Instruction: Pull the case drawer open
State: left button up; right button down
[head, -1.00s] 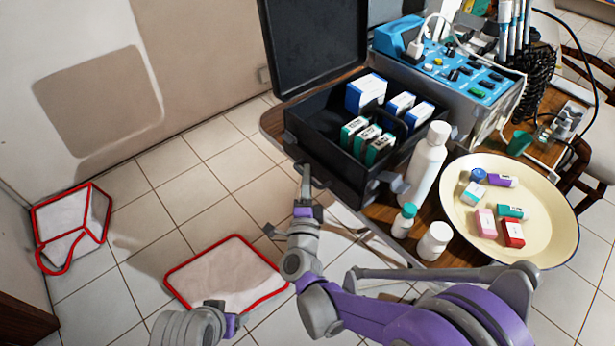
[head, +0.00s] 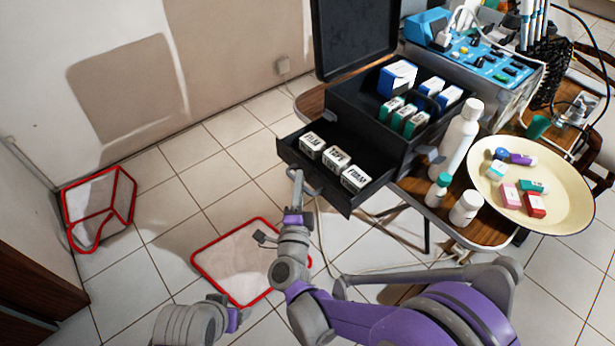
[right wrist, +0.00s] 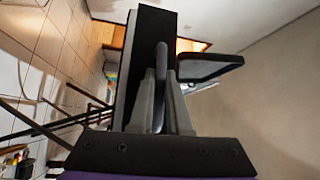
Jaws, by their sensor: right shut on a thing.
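The black case (head: 345,95) stands on the wooden table with its lid (head: 355,35) raised. Its drawer (head: 335,200) is out to the lower left, past the table edge, and holds three small white-labelled boxes (head: 337,158). My right gripper (head: 297,177) is shut on the handle at the drawer's front. In the right wrist view, the grey handle (right wrist: 160,80) stands between my right fingers (right wrist: 164,105), against the dark drawer front (right wrist: 143,45). My left arm shows at the bottom of the head view, with its gripper end (head: 236,318) small and its fingers unclear.
The case's upper tray holds several boxes (head: 398,78). White bottles (head: 461,140) stand right of the case, beside a cream plate (head: 566,205) with small boxes. A blue-panelled unit (head: 480,60) is behind. Red-edged items (head: 235,262) lie on the tiled floor.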

jog(key=shift+s+a, duration=1.6)
jog(key=shift+a, duration=0.1)
jog(key=c, duration=0.9)
grip_release()
jog(key=shift+s, duration=0.15)
jog(key=s, duration=0.3)
jog(key=s+f, duration=0.1)
jog(key=s, duration=0.6)
jog(key=shift+s+f+p, duration=0.2)
jog(key=shift+s+p, duration=0.05)
jog(key=shift+p, duration=0.1)
jog(key=shift+a, duration=0.15)
